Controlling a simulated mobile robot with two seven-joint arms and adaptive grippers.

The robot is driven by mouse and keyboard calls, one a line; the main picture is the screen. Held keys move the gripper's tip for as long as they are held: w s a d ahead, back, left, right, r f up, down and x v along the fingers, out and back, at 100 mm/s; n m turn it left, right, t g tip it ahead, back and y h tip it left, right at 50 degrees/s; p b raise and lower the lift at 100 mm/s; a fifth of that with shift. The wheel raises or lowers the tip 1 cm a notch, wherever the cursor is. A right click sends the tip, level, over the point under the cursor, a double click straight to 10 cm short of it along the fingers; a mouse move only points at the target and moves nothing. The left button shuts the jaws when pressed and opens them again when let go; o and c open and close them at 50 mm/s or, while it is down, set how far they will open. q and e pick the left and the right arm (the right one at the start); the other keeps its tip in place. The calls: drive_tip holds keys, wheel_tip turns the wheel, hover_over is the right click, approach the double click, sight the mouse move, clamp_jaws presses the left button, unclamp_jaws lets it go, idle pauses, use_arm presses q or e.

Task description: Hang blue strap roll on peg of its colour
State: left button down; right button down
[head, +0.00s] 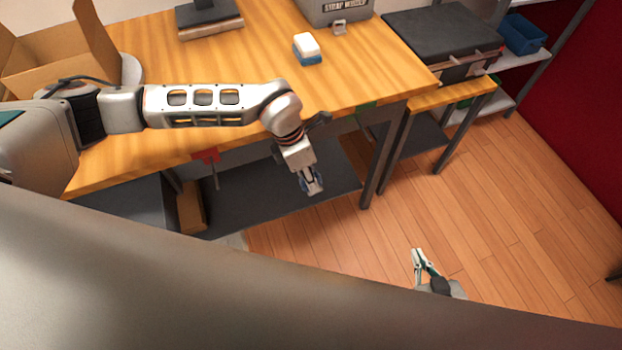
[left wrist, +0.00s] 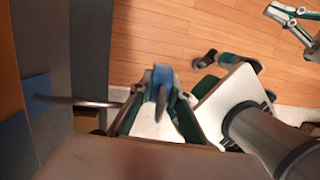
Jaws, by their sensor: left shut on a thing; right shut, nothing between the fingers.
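My left gripper (head: 311,180) hangs in front of the table's front edge, pointing down, shut on the blue strap roll (head: 316,187). In the left wrist view the blue roll (left wrist: 162,76) shows between the fingertips. There a thin metal peg (left wrist: 80,101) sticks out from a blue plate (left wrist: 36,86), left of the roll and apart from it in the picture. I cannot make out this blue plate in the head view, where my left arm covers part of the table's front edge. My right gripper (head: 418,256) is shut and empty, low over the floor.
A red plate with a peg (head: 207,156) is on the table's front edge, left of my left gripper. A green plate (head: 366,105) is to the right. A cardboard box (head: 60,45) and a white-and-blue block (head: 307,48) stand on the table (head: 370,75). The floor (head: 500,220) is clear.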

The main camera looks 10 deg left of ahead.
use_arm(q)
drive_tip(key=w+a+f+t+y, duration=0.1)
drive_tip(key=w+a, duration=0.3)
drive_tip(key=w, duration=0.1)
drive_tip(key=shift+a+t, duration=0.25)
drive_tip(key=shift+t, duration=0.05)
drive_tip(key=c, duration=1.9)
unclamp_jaws()
drive_tip(key=shift+f, duration=0.1)
drive_tip(key=shift+o, duration=0.4)
drive_tip(key=r, duration=0.5)
drive_tip(key=shift+s+d, duration=0.35)
drive_tip(key=shift+d, duration=0.05)
drive_tip(key=s+r+g+h, duration=0.1)
drive_tip(key=s+r, duration=0.3)
drive_tip(key=r, duration=0.3)
drive_tip(key=shift+s+d+r, duration=0.2)
drive_tip(key=shift+d+r, duration=0.1)
drive_tip(key=shift+r, duration=0.1)
